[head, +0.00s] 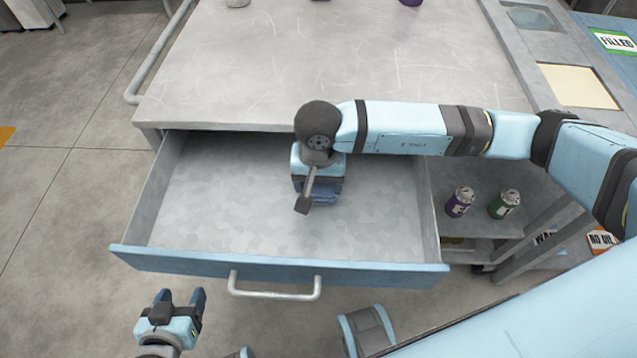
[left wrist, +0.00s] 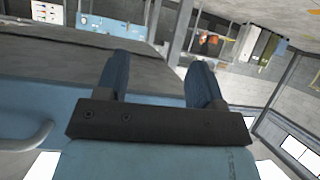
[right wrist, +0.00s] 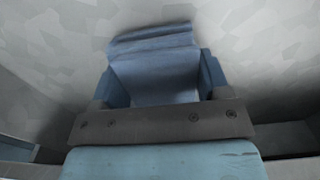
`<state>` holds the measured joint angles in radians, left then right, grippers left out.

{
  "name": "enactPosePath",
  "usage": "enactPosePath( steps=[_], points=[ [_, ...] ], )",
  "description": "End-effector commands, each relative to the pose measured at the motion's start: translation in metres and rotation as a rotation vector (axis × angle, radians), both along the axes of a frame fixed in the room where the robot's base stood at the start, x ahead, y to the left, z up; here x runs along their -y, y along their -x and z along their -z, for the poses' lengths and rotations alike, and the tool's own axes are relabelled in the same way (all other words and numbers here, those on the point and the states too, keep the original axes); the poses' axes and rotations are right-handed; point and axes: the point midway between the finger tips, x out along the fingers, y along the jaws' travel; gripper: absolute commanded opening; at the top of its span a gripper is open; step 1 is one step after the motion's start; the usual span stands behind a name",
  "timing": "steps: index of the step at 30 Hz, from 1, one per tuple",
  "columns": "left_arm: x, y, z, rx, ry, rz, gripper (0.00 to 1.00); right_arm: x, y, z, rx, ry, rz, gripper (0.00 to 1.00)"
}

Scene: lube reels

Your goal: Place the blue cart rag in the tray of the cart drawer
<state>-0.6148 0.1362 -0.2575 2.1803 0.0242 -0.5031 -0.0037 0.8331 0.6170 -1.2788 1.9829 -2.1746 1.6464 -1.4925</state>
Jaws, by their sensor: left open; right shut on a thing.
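The cart drawer (head: 220,205) is pulled open, and its grey tray floor shows around my right gripper. My right gripper (head: 322,197) reaches down inside the drawer, right of its middle. It is shut on the blue cart rag (right wrist: 155,65), which shows between its fingers in the right wrist view against the tray floor. In the head view the rag is mostly hidden by the gripper, and I cannot tell whether it touches the tray floor. My left gripper (head: 182,298) is open and empty, in front of the drawer and left of its handle (head: 275,295).
The cart top (head: 330,65) lies behind the drawer. A purple can (head: 459,202) and a green can (head: 503,203) stand on a shelf right of the drawer. The drawer's walls and blue front edge surround the tray. Most of the tray's left side is bare.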

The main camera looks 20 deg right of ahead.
Motion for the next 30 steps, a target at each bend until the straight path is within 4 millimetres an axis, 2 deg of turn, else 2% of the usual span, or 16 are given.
enactPosePath(
  steps=[2,8,13,14,15,17,26,30],
  points=[
    [0.0,0.0,-0.001,0.003,0.001,0.001,0.62,0.0,0.0,0.009,-0.001,0.0,0.0,0.46],
    [0.001,-0.001,-0.005,0.009,0.004,0.001,0.62,0.0,0.0,0.009,0.001,-0.001,0.0,0.46],
    [0.001,-0.001,0.001,0.009,0.006,0.001,0.62,0.0,0.0,0.015,0.001,-0.001,0.0,0.46],
    [0.001,-0.001,-0.001,0.01,0.007,0.002,0.62,0.0,0.0,0.013,0.0,-0.001,0.0,0.74],
    [0.001,-0.001,-0.001,0.009,0.006,0.002,0.62,0.0,0.0,0.012,0.0,-0.001,0.0,0.83],
    [0.001,-0.001,-0.001,0.009,0.006,0.002,0.62,0.0,0.0,0.012,0.0,-0.001,0.0,0.95],
    [0.001,-0.001,-0.004,0.009,0.006,0.002,0.62,0.0,0.0,0.01,0.0,-0.001,0.0,0.95],
    [0.001,-0.001,-0.004,0.006,0.002,0.002,0.62,0.0,-0.001,-0.002,0.004,-0.001,0.0,0.95]
  ],
)
